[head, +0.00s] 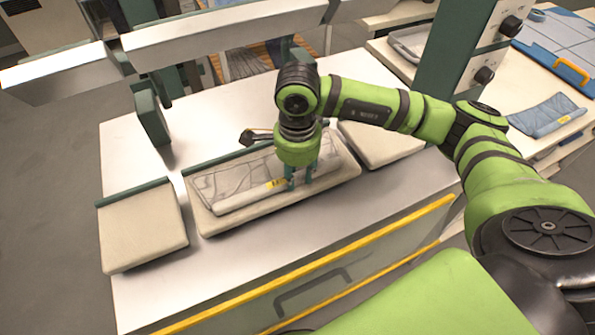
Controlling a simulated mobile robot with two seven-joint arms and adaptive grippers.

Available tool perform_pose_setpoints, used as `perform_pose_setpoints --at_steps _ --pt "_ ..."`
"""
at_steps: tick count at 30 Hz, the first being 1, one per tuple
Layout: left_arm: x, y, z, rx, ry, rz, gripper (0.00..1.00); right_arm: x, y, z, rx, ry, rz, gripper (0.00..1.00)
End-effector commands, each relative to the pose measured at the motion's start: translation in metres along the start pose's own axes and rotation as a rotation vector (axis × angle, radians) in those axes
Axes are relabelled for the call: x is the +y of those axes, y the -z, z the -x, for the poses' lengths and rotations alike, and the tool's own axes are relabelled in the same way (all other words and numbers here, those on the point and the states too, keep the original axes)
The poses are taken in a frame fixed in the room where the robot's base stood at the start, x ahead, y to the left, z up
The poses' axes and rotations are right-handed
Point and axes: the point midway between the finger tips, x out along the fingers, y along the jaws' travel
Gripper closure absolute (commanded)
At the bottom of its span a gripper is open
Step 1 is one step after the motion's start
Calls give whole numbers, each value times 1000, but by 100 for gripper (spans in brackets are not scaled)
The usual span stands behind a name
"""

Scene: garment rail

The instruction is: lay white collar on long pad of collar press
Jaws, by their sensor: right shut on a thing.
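The white collar (236,186) is a long pale wrinkled piece with a yellow mark near its front edge. It lies along the long pad (209,225) of the collar press, the middle cream pad on the white table. My right gripper (300,180) points down over the right part of the collar. It is shut on the collar's front edge, near the yellow mark. The arm hides part of the collar's right end. My left gripper is not in view.
Smaller cream pads stand left (143,232) and right (384,146) of the long pad. Metal press heads (225,32) hang above and behind. A green column (455,60) with knobs rises at right. A blue folded garment (547,115) lies on the far-right table.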

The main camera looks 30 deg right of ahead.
Motion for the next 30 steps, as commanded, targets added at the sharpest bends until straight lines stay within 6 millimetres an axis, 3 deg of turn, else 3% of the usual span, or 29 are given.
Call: perform_pose_setpoints --at_steps 12,13,15,25,30 --pt "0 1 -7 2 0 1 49 0 0 -6 0 1 0 100" --pt "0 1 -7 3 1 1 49 0 0 -5 0 1 0 61" --pt "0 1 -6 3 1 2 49 0 0 -4 0 1 0 41" --pt "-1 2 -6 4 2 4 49 0 0 -4 0 1 0 41" --pt "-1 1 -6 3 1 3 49 -1 0 14 -1 4 0 41"
